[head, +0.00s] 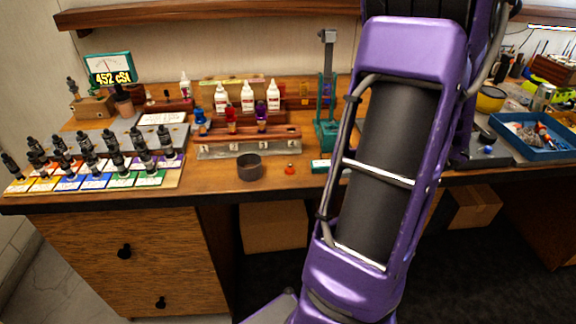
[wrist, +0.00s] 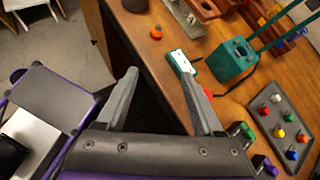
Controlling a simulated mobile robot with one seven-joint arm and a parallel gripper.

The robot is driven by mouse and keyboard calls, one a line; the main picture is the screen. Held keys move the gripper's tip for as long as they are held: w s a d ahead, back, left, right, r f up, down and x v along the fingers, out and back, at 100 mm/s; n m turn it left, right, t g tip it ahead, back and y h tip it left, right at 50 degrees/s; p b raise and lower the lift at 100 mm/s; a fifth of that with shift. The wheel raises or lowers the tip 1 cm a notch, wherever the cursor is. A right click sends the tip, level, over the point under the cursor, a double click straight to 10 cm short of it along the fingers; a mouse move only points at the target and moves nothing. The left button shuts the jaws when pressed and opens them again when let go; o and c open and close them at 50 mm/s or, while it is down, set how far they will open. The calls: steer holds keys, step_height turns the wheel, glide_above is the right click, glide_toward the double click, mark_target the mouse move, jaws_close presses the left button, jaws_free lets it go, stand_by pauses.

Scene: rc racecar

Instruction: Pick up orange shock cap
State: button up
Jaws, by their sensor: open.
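A small orange cap (head: 290,169) sits alone on the wooden bench near its front edge, right of a dark grey cup (head: 249,167). In the wrist view the orange cap (wrist: 156,33) lies beyond my fingertips, near the top of the picture. My gripper (wrist: 154,68) is open and empty, apart from the cap, with its fingers spread around the bench's front edge. The right fingertip appears close to a teal item with a white top (wrist: 181,61); I cannot tell if they touch. In the head view my gripper is out of sight.
A teal stand (wrist: 232,58) and a grey tray of coloured caps (wrist: 283,122) lie right in the wrist view. A numbered rack (head: 250,146) with bottles stands behind the cup. Several dark shocks stand on coloured cards (head: 95,181) at left. A blue tray (head: 540,140) is at right.

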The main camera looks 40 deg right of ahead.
steer(key=s+a+m+t, duration=0.1)
steer(key=m, duration=0.1)
glide_toward(291, 169)
steer(key=shift+w+f+m+t+b, duration=0.3)
steer(key=shift+w+f+m, duration=0.1)
steer(key=shift+w+f, duration=0.45)
steer(key=shift+a+x, duration=0.1)
steer(key=shift+x, duration=1.25)
steer(key=shift+a+x, duration=0.15)
steer(key=shift+x, duration=1.25)
steer(key=shift+r, duration=0.1)
steer(key=shift+s, duration=0.1)
jaws_close()
